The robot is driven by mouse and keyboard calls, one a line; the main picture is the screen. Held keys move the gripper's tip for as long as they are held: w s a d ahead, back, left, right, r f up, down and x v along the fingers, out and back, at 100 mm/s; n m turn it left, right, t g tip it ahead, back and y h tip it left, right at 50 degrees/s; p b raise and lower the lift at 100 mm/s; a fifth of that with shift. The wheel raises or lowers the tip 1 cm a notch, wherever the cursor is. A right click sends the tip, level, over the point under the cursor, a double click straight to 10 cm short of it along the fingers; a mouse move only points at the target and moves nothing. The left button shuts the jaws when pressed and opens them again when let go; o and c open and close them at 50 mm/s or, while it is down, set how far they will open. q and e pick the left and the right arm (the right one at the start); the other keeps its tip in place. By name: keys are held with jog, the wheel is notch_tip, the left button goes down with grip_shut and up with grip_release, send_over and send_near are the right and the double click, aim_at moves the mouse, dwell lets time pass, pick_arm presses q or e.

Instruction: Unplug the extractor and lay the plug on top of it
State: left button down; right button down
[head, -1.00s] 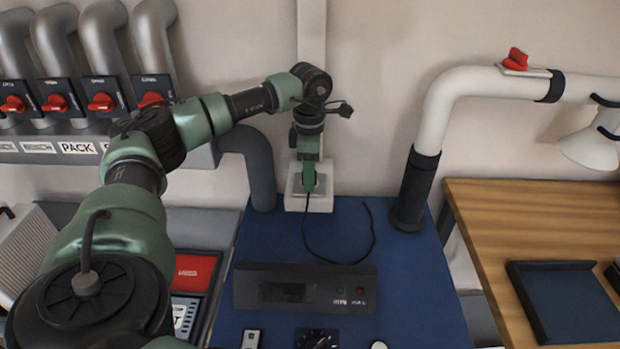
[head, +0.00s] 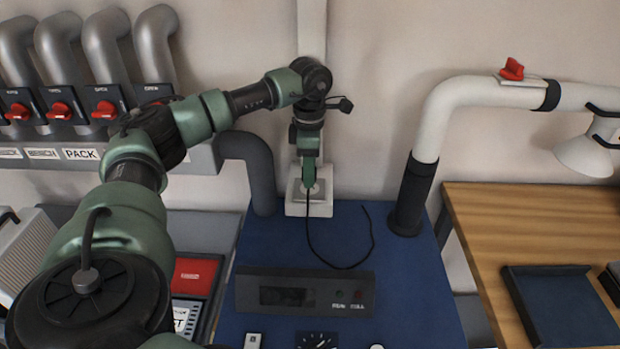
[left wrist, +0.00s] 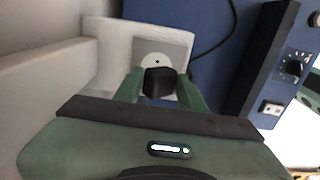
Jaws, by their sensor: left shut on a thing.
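My left gripper (head: 309,183) is shut on a black plug (left wrist: 158,82), which sits between its green fingers in the left wrist view. The white socket box (head: 318,208) stands at the back, against the wall. Its grey plate (left wrist: 176,52) shows a bare hole beyond the plug, and the plug looks clear of the plate, though its front end is hidden. A black cable (head: 330,262) hangs from the plug and loops over the blue extractor top (head: 410,280). The extractor has a dark panel (head: 345,295) across it. My right gripper is out of view.
A grey pipe (head: 262,170) rises left of the socket box and a white duct with a black sleeve (head: 410,195) stands to its right. A wooden bench (head: 550,215) with a blue tray (head: 565,305) is at right. The blue top between is mostly clear.

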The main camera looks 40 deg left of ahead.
pick_arm(q)
jog(key=shift+r+p, duration=1.05)
jog(key=shift+r, duration=0.45)
